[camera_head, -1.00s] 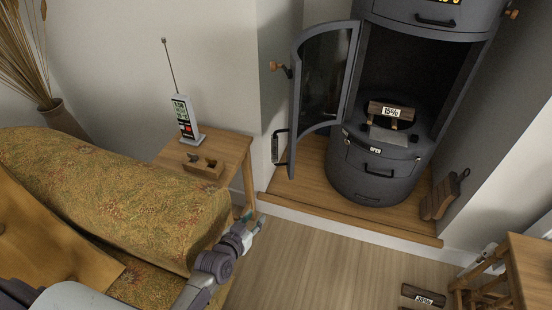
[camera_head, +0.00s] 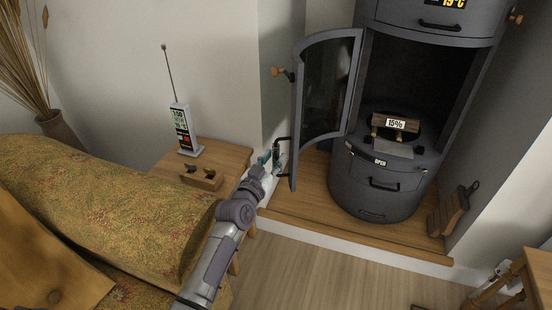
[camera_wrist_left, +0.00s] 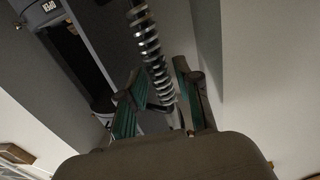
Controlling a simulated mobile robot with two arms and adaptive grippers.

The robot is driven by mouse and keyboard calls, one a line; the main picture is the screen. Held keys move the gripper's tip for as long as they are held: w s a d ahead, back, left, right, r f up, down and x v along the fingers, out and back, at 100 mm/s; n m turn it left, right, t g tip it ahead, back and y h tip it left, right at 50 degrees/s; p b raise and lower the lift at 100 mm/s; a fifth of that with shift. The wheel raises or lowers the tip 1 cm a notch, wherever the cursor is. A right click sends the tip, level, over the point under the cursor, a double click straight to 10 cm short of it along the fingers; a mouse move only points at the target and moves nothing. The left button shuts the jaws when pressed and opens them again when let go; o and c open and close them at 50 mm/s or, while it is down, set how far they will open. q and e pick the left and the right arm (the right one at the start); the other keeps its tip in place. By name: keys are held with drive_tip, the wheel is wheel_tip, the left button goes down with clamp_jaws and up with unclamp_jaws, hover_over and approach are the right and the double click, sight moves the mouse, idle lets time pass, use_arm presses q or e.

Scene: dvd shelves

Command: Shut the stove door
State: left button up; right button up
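The dark grey cylindrical stove (camera_head: 350,195) stands open on a wooden platform. Its curved, glazed door (camera_head: 326,95) is swung out to the left. A handle (camera_head: 284,143) projects from the door's lower free edge. In the left wrist view the handle has a metal coil (camera_wrist_left: 148,45). My left gripper (camera_head: 271,161) is at this handle. In the left wrist view the left gripper (camera_wrist_left: 160,100) has its green-padded fingers apart, with the coil between them and gaps visible. I cannot tell whether either pad touches it. My right gripper is not recognisable in the views.
A log marked 15% (camera_head: 396,123) sits in the stove opening. A wooden side table (camera_head: 225,160) with a handset (camera_head: 184,130) stands left of the door. The patterned sofa (camera_head: 110,200) fills the left side. A wooden stool (camera_head: 525,280) is at lower right. The front floor is clear.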

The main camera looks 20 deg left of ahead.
use_arm(q)
drive_tip(key=shift+w+d, duration=0.15)
drive_tip(key=shift+w, duration=0.85)
use_arm(e)
drive_tip(key=shift+v, duration=0.8)
drive_tip(key=shift+w, duration=0.1)
use_arm(q)
clamp_jaws()
